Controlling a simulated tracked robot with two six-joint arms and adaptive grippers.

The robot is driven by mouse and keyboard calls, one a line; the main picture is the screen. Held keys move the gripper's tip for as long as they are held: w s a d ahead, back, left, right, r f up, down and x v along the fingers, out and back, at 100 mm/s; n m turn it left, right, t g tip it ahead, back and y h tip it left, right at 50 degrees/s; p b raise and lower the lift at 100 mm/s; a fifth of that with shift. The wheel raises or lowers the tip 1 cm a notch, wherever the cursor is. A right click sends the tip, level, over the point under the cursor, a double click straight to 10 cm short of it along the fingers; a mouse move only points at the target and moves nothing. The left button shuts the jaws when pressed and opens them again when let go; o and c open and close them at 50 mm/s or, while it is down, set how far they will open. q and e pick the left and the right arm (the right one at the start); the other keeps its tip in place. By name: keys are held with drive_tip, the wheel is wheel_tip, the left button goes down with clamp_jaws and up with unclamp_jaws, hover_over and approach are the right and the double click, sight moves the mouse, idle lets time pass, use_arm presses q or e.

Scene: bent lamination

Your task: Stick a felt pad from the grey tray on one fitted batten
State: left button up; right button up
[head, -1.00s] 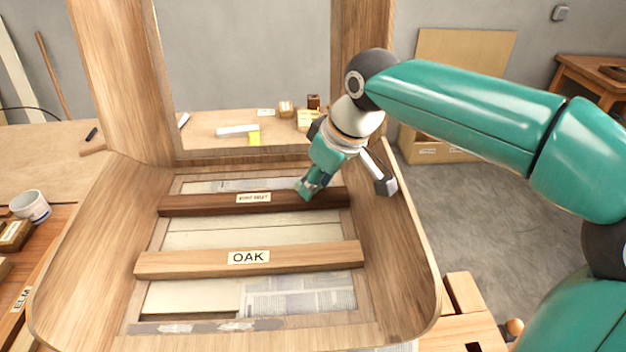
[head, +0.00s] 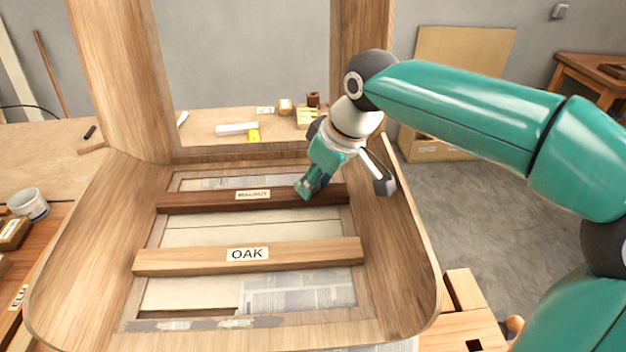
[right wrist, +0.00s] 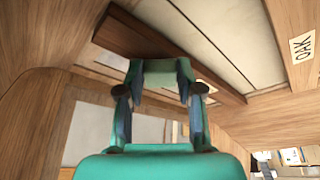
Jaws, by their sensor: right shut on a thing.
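A dark batten (head: 220,201) with a small label that seems to read WALNUT lies across the far part of the bent wooden frame. A lighter batten (head: 190,261) labelled OAK lies across nearer. My right gripper (head: 306,191) is angled down at the right end of the dark batten, its fingertips at the batten's top edge. My left gripper is not in view.
The frame's right side wall (head: 400,215) rises close beside my right gripper. Newspaper (head: 298,291) shows below the battens.

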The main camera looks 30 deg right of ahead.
drive_tip(key=shift+f+b, duration=0.4)
drive_tip(key=shift+f, duration=0.05)
idle(0.6)
drive_tip(key=o, duration=0.9)
drive_tip(key=shift+o, duration=0.2)
drive_tip(key=shift+r, duration=0.2)
drive_tip(key=shift+s+r+p, duration=0.1)
drive_tip(key=shift+r+p, duration=3.1)
drive_tip(key=shift+r, duration=0.15)
drive_tip(key=shift+f, duration=0.1)
